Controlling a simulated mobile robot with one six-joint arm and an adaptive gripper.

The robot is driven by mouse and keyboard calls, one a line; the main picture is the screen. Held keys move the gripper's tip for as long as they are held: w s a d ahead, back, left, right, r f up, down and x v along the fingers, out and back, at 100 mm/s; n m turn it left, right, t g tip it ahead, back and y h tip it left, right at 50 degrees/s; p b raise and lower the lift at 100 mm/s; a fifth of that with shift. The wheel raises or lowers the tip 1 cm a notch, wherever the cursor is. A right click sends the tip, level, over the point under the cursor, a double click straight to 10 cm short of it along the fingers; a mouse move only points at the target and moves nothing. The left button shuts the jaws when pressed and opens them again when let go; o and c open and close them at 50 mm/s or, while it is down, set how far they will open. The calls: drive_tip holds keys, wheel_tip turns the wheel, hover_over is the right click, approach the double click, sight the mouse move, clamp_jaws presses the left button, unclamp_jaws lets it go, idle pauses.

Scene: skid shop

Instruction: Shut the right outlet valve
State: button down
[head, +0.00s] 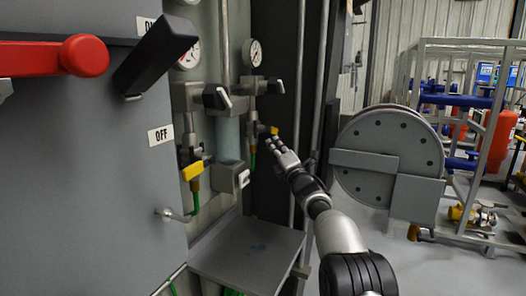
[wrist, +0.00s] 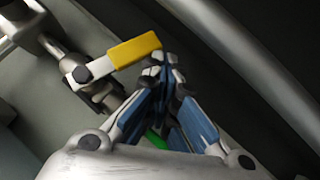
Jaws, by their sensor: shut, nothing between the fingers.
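The right outlet valve has a small yellow handle (head: 274,130), partly hidden behind my fingertips in the head view. In the wrist view its yellow grip (wrist: 134,50) is on a metal lever that runs up and right from a dark pivot bolt. My gripper (head: 274,144) is shut and empty, close to the handle. In the wrist view the fingertips (wrist: 168,62) are together just below the free end of the yellow grip; I cannot tell whether they touch it. Another valve with a yellow handle (head: 192,170) is to the left and lower in the head view.
Two gauges (head: 253,53) and black-handled valves (head: 216,97) are above. A green hose (wrist: 155,139) shows below the valve. A grey cabinet (head: 85,190) with a red lever (head: 60,57) fills the left. A hose reel (head: 389,140) stands right; a grey shelf (head: 247,255) is below.

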drive_tip(key=shift+w+r, duration=0.2)
drive_tip(key=shift+r, duration=0.25)
drive_tip(key=shift+w+d+r+p, duration=0.15)
drive_tip(key=shift+w+p, duration=0.05)
drive_tip(key=shift+p, duration=0.15)
idle(0.4)
idle(0.6)
drive_tip(key=s+d+f+b, duration=0.3)
drive_tip(key=d+f, duration=0.3)
drive_tip(key=f, duration=0.5)
drive_tip(key=shift+s+b, duration=0.4)
drive_tip(key=shift+b, duration=0.3)
drive_tip(key=shift+d+r, duration=0.1)
